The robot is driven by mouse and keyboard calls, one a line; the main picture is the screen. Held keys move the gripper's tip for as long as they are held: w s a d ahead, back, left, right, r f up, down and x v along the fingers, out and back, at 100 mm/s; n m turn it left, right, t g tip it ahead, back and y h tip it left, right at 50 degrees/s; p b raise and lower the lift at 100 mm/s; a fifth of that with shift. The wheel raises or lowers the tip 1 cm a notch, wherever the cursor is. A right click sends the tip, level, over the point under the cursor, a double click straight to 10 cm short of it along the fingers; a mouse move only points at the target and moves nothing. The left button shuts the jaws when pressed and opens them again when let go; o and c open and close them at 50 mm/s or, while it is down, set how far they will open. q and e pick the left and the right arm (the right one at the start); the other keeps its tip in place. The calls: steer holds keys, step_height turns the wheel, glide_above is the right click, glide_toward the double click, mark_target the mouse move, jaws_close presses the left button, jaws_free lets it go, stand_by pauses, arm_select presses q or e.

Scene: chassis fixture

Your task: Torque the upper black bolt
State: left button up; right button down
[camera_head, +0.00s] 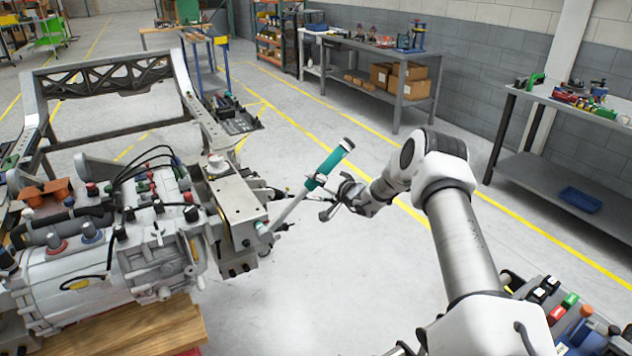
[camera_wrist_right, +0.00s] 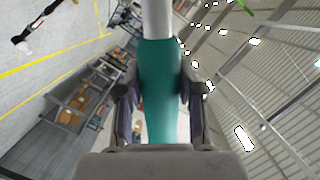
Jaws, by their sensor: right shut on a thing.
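My right gripper (camera_head: 325,190) is shut on the teal handle of a torque wrench (camera_head: 331,162). The wrench is tilted, with its dark-capped handle end up to the right. Its silver shaft runs down left to the end bracket of the chassis (camera_head: 240,200), and its head is at or very near the bracket's right face. I cannot tell whether it is seated on a bolt. The upper black bolt cannot be made out. In the right wrist view the teal handle (camera_wrist_right: 160,85) lies between the two fingers (camera_wrist_right: 160,100). My left gripper is not in view.
A motor unit (camera_head: 110,260) with cables and caps fills the left, above a wooden board (camera_head: 150,332). A parts tray (camera_head: 570,315) is at lower right. Workbenches stand along the back wall. The floor (camera_head: 330,280) below the wrench is clear.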

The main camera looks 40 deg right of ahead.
steer(key=shift+d+f+b, duration=0.15)
steer(key=shift+b, duration=0.2)
stand_by(0.3)
steer(key=shift+s+d+f+m+b, duration=0.1)
steer(key=shift+d+f+m+b, duration=0.4)
steer(key=shift+b, duration=0.65)
steer(key=shift+a+f, duration=0.1)
steer(key=shift+f, duration=0.1)
steer(key=shift+f+b, duration=0.1)
steer(key=shift+b, duration=0.35)
